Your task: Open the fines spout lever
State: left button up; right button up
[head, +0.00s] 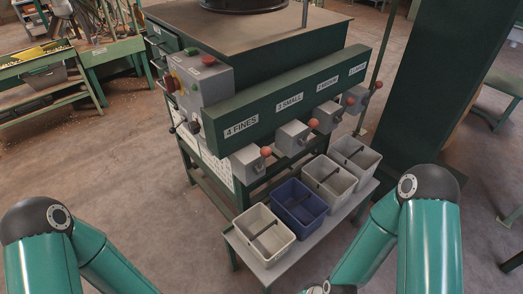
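The green hopper stand carries a long board with the labels "4 FINES" (241,127), "3 SMALL" and others whose text is small. Below the fines label is a grey spout box (247,166) with a red-knobbed fines lever (265,152). Similar spouts with red knobs sit farther right along the board. Beneath the fines spout stands a grey bin (262,236) with a dark handle. My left arm and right arm show at the bottom left and bottom right, both well short of the lever.
A blue bin (299,205) and two grey bins stand in a row on the low shelf (290,256) beside the fines bin. A grey control box (199,80) with buttons is on the stand's left corner. A wide dark green post (425,80) rises at right. The floor in front is clear.

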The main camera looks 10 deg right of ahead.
aim_at(266, 152)
jog(key=z, duration=1.1)
jog(key=k, duration=1.2)
jog(key=u, duration=1.05)
jog(key=i, duration=1)
jog(key=z, duration=0.1)
